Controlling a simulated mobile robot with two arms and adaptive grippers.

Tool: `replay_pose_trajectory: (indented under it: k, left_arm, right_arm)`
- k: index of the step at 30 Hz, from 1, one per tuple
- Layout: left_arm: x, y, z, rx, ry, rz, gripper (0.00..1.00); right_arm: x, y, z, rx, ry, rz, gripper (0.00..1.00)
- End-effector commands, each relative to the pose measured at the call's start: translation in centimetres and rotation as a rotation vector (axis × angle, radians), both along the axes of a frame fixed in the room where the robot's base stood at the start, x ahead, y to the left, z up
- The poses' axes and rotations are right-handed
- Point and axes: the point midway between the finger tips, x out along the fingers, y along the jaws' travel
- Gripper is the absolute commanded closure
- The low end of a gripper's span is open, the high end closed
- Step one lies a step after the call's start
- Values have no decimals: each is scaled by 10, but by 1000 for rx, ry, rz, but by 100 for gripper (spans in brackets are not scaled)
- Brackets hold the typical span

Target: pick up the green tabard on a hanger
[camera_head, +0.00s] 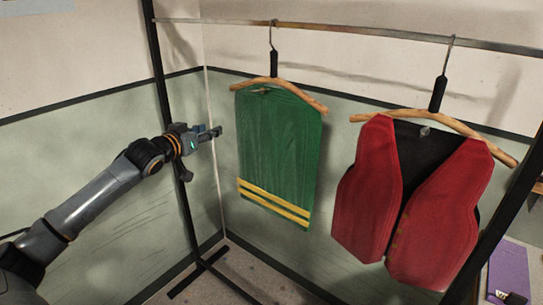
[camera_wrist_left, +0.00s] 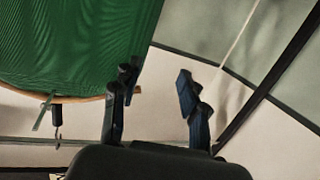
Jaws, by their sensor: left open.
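The green tabard (camera_head: 275,145) with yellow stripes near its hem hangs on a wooden hanger (camera_head: 305,97) from the metal rail. The hanger has a black neck and a hook over the rail. My left gripper (camera_head: 214,132) is open and empty, just left of the tabard's left edge. In the left wrist view the open fingers (camera_wrist_left: 158,79) are apart, with the tabard (camera_wrist_left: 70,40) and part of its hanger (camera_wrist_left: 80,99) at the left. The tabard is not between the fingers. My right gripper is not in view.
A red vest (camera_head: 440,220) with a dark lining hangs on another wooden hanger (camera_head: 475,130) to the right. The metal rail (camera_head: 340,31) runs across the top, with a dark upright post (camera_head: 165,95) behind my left arm. A purple item (camera_head: 510,268) lies at lower right.

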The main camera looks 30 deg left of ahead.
Motion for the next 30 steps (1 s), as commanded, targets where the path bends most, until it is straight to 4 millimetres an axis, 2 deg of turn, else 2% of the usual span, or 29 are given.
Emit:
replay_pose_trajectory:
  k: [1,3,6,9,12,15,30]
  left_arm:
    - [1,-26,47,19,-42,-53,57]
    - [-2,-58,94,31,-86,-116,57]
    - [-10,-96,137,44,-122,-187,57]
    - [-16,-119,159,54,-137,-228,57]
    - [-17,-127,168,55,-144,-242,57]
    - [-13,-127,171,53,-146,-241,57]
    - [17,-127,172,49,-148,-238,57]
  right_arm:
    - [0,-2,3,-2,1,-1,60]
    - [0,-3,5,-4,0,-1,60]
    - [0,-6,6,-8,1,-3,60]
    - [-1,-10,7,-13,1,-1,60]
    - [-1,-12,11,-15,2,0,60]
    - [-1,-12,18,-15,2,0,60]
    - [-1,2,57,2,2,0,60]
